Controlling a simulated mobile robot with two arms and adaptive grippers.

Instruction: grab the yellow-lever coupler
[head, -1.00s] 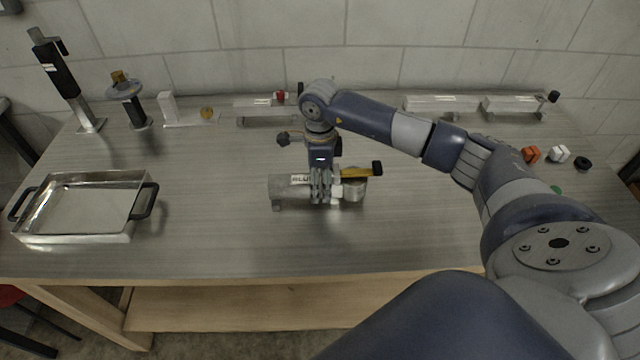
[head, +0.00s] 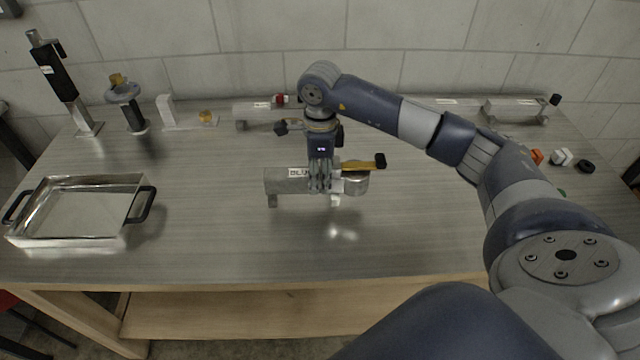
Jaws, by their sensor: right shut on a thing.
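The yellow-lever coupler (head: 285,182) is a grey metal body with a partly hidden label, a round end at the right and a yellow lever (head: 362,166) with a black tip. My right gripper (head: 322,188) points down and is shut on the middle of the coupler. The coupler is level and appears held a little above the table, with a bright reflection below it. The fingers hide part of its middle. My left gripper is not in view.
A metal tray (head: 75,240) with black handles stands at the left. A jack (head: 65,85) and a flanged post (head: 128,100) stand at the back left. Other couplers (head: 510,108) line the back. Small orange, white and black pieces lie at the right. The front middle is clear.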

